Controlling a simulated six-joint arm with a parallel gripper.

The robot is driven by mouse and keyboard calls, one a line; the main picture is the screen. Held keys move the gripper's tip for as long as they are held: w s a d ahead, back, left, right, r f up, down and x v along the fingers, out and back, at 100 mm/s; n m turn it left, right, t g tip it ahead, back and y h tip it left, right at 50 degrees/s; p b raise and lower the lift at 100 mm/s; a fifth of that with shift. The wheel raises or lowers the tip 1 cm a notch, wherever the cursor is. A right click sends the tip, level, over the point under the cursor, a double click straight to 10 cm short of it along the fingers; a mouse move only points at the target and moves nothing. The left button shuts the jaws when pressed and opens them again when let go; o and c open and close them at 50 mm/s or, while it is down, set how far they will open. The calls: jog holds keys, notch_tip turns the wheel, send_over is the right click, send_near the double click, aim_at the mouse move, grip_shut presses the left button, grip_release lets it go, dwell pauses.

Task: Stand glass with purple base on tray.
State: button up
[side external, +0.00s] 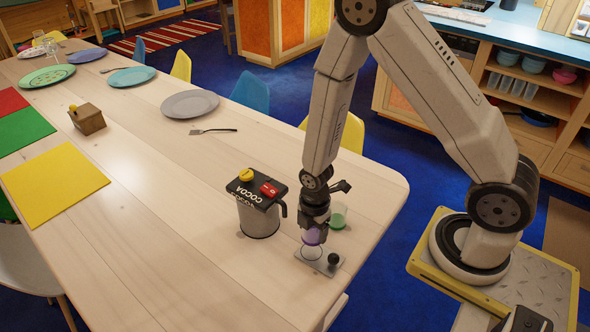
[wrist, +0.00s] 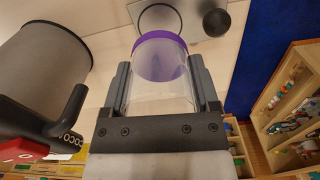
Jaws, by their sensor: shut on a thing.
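The glass with the purple base (side external: 313,237) is held in my gripper (side external: 315,218), with its purple end pointing down. In the wrist view the clear glass (wrist: 160,85) sits between the two fingers of my gripper (wrist: 163,90), its purple base at the far end. The tray (side external: 303,261) is a small grey plate near the table's front edge, with a ring outline and a dark ball knob. The tray also shows at the top of the wrist view (wrist: 198,25), beyond the purple base. The base appears just above the tray; I cannot tell whether they touch.
A grey cocoa jug (side external: 258,218) with a dark lid and handle stands close left of my gripper. A glass with green (side external: 338,217) stands close behind on the right. Plates, a fork and a wooden box (side external: 88,119) lie farther off. The front-left table is clear.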

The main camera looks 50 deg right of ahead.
aim_at(311, 251)
jog(key=shift+f, duration=1.1)
jog(key=shift+f, duration=1.8)
jog(key=o, duration=1.2)
jog(key=shift+f, duration=0.1)
jog(key=shift+c, duration=0.2)
jog(key=shift+r, duration=6.15)
